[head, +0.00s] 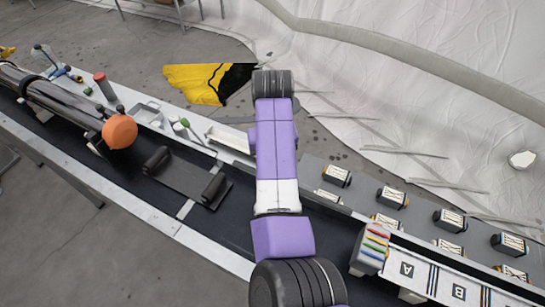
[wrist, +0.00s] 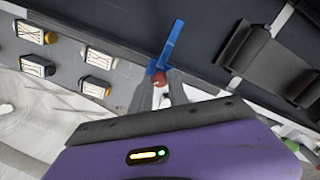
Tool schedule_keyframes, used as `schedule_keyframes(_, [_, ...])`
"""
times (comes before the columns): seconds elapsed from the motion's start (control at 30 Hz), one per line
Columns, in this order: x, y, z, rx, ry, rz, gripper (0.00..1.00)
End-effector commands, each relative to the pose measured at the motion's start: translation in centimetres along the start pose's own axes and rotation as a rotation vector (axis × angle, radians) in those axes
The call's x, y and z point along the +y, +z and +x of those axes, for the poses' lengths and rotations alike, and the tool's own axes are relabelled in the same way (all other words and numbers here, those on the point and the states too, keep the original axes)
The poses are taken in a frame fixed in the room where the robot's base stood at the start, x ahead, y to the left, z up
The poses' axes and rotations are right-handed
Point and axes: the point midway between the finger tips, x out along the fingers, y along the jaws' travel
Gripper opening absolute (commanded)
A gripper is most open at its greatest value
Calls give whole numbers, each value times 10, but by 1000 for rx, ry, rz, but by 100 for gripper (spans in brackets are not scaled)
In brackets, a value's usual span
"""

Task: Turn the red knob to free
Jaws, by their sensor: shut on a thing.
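The red knob (wrist: 159,79) shows in the wrist view as a small red piece between my two grey fingertips. My gripper (wrist: 161,86) is shut on it. A long blue bar (wrist: 170,46) stands out just beyond the knob, slanting up and slightly right in the picture. Most of the knob is hidden by the fingers, and its marks cannot be read. In the head view my purple arm crosses the bench, and neither the knob nor the fingertips can be made out.
Several small labelled boxes (wrist: 95,57) line the bench side. In the head view a black cradle (head: 185,178), a white tray (head: 228,139) and a dark tube with an orange end (head: 119,131) lie left of my arm. A panel marked A and B (head: 440,276) is at right.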

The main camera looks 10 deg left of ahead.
Motion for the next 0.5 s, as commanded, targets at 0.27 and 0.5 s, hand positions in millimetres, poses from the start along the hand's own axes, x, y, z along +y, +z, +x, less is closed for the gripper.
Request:
schedule_keyframes(0.27, [0, -1, -1, 2, 1, -79, 0])
schedule_keyframes(0.5, [0, -1, 0, 3, 0, -94, 0])
